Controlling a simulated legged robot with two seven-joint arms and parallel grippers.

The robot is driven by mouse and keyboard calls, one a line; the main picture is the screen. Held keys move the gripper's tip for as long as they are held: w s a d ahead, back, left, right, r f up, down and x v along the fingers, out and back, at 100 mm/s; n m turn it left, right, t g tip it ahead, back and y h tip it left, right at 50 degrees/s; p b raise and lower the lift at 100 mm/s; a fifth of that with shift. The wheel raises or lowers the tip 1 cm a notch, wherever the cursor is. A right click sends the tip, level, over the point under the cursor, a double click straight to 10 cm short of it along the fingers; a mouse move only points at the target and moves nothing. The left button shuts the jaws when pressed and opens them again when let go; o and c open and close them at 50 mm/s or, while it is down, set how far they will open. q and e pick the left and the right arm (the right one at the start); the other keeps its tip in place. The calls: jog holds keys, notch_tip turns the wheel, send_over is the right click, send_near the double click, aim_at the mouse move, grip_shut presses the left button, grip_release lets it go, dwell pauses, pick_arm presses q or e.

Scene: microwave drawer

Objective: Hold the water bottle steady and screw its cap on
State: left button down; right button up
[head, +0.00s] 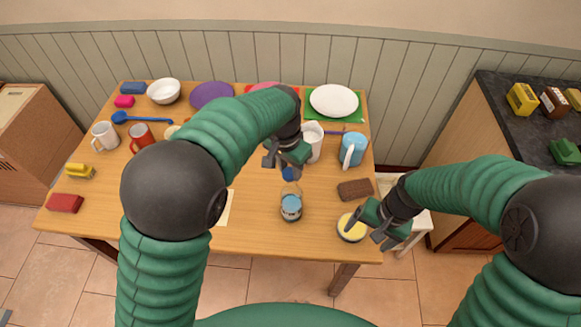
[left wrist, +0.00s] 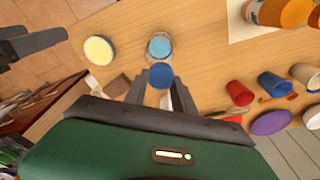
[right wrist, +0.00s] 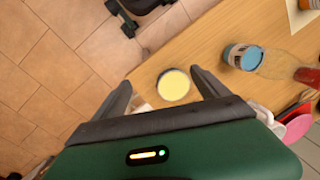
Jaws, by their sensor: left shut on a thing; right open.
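The water bottle (head: 291,207) stands upright near the front middle of the table, clear with blue in its lower part. It also shows in the left wrist view (left wrist: 160,47) and in the right wrist view (right wrist: 243,57). My left gripper (head: 288,168) is above it, shut on the blue cap (left wrist: 162,75), which sits between its fingertips. The cap is over the bottle's top; whether it touches the neck I cannot tell. My right gripper (head: 370,222) is open and empty, above a round yellow-topped dish (right wrist: 173,85), apart from the bottle.
A brown block (head: 355,189) lies behind the yellow dish. A blue mug (head: 353,150) and a white cup (head: 313,141) stand behind the bottle. Mugs and plates fill the left and back. The table's front edge is close to the dish.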

aim_at(295, 208)
jog(key=shift+o, duration=0.6)
jog(key=w+a+f+m+g+y, duration=0.2)
jog(key=w+a+f+m+y, duration=0.3)
jog(key=w+a+f+m, duration=0.1)
jog(key=shift+w+f+m, duration=0.35)
jog(key=shift+m, duration=0.25)
jog(key=w+a+m+y, duration=0.1)
jog(key=w+m, duration=0.1)
jog(key=w+a+f+m+t+y, duration=0.1)
jog(key=w+m+y, duration=0.1)
jog(key=w+a+f+m+y, duration=0.1)
jog(key=w+a+m+y, duration=0.1)
jog(key=shift+w+a+f, duration=0.1)
jog(key=shift+w+f, duration=0.05)
jog(key=shift+f, duration=0.1)
jog(key=shift+w+a+t+y, duration=0.15)
jog(key=shift+a+t+y, duration=0.05)
jog(key=shift+t+y, duration=0.1)
jog(key=x, duration=1)
jog(key=shift+d, duration=0.1)
jog(key=c, duration=1.3)
jog(key=shift+o, duration=0.2)
